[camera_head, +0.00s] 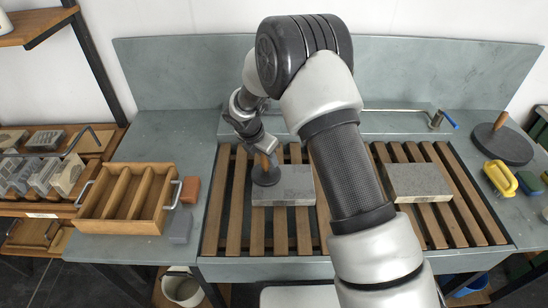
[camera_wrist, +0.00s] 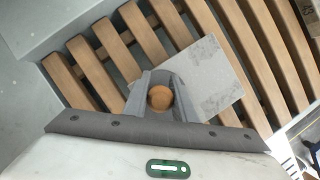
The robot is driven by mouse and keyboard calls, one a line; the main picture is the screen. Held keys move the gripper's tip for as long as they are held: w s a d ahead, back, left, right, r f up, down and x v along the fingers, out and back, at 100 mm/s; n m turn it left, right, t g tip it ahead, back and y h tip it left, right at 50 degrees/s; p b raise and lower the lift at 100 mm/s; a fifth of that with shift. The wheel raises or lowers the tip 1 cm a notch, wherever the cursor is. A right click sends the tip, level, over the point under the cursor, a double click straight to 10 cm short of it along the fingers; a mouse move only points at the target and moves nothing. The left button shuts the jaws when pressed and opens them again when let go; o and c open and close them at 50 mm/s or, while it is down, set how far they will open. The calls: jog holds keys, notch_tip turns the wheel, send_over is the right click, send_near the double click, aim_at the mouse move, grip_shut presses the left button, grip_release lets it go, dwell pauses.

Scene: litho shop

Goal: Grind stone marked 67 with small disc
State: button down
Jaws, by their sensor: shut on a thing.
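My gripper (camera_head: 265,147) is shut on the wooden knob of the small dark disc (camera_head: 266,177). In the wrist view the round knob end (camera_wrist: 160,97) sits between the fingers (camera_wrist: 160,85), which hide most of the disc. The disc is over the left end of a grey stone slab (camera_head: 297,186), seemingly resting on it. This slab also shows in the wrist view (camera_wrist: 208,75), and its top is mottled grey. A second grey slab (camera_head: 418,181) lies further right on the slats. I can read no 67 on either slab.
Both slabs lie on a wooden slatted rack (camera_head: 234,215) in the grey sink bench. A large dark disc (camera_head: 501,145) stands at right, near a yellow-handled brush (camera_head: 500,179). An empty divided wooden tray (camera_head: 125,224), an orange block (camera_head: 190,189) and a grey block (camera_head: 179,227) are at left.

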jog(key=shift+w+a+r, duration=0.1)
jog(key=shift+a+r, duration=0.05)
jog(key=shift+a, duration=2.2)
jog(key=shift+d+p, duration=0.5)
jog(key=shift+d, duration=5)
jog(key=shift+d+f, duration=0.2)
jog(key=shift+d, duration=1.3)
jog(key=shift+d+p, duration=0.8)
jog(key=shift+d, duration=2.5)
jog(key=shift+s+a+b, duration=0.1)
jog(key=shift+s+b, duration=1)
jog(key=shift+s, duration=1.4)
jog(key=shift+a, duration=0.1)
jog(key=shift+a+r, duration=0.15)
jog(key=shift+a, duration=6.65)
